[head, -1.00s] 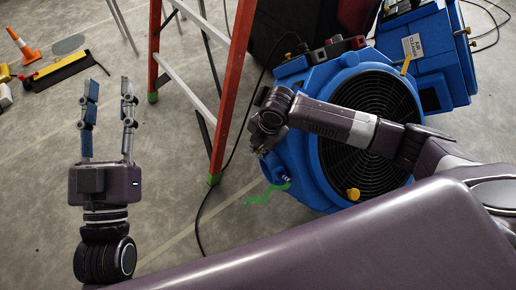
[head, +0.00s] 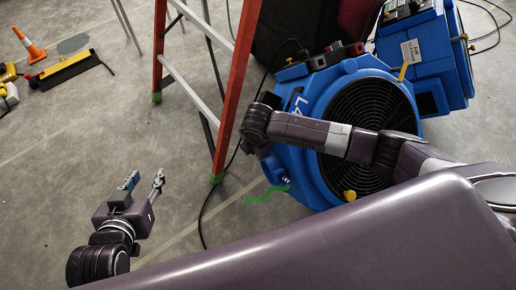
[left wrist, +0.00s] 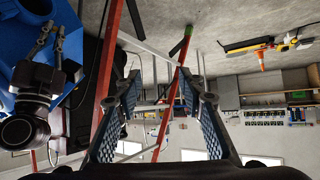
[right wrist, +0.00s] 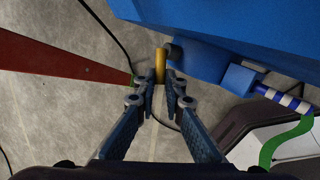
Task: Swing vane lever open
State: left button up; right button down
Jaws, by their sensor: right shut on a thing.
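The vane lever (right wrist: 160,66) is a short yellow bar on the side of the blue air mover (right wrist: 215,30), at the top middle of the right wrist view. My right gripper (right wrist: 163,82) is shut on it, with its fingertips on both sides of the bar. In the head view my right arm covers this lever and the gripper, in front of the air mover (head: 308,172) with its round black grille. My left gripper (head: 144,178) is open and empty over bare floor; its spread fingers also show in the left wrist view (left wrist: 165,92).
An orange stepladder (head: 233,95) stands left of the air mover. A black cable (head: 202,215) runs over the floor. A green ribbon (right wrist: 275,145) hangs by a blue-and-white striped piece. A blue air cleaner (head: 425,60) stands behind.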

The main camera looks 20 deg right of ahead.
jog(key=shift+a+m+h+p, duration=0.2)
jog(key=shift+m+h+p, duration=0.15)
jog(key=shift+p, duration=0.3)
jog(key=shift+w+a+f+m+h+p, duration=0.2)
jog(key=shift+f+m+h+p, duration=0.15)
jog(key=shift+h+p, duration=0.3)
pick_arm(q)
jog(key=s+a+f+g+y, duration=0.1)
jog(key=s+a+f+g, duration=0.1)
jog(key=s, duration=0.5)
jog(key=s+a+f+g+y, duration=0.1)
jog(key=s+a+f+g, duration=0.1)
jog(key=s+f+g, duration=0.3)
jog(key=shift+s+a+f, duration=0.15)
jog(key=shift+s+a, duration=0.15)
jog(key=shift+s, duration=0.75)
pick_arm(e)
jog(key=shift+w+a+f+m+h, duration=0.1)
jog(key=shift+w+f+m+h, duration=0.1)
jog(key=shift+m+h, duration=0.3)
jog(key=shift+w+a+f+m+h, duration=0.1)
jog(key=shift+f+m+h, duration=0.15)
jog(key=shift+h, duration=0.45)
jog(key=c, duration=2.3)
grip_release()
jog(key=shift+r, duration=0.1)
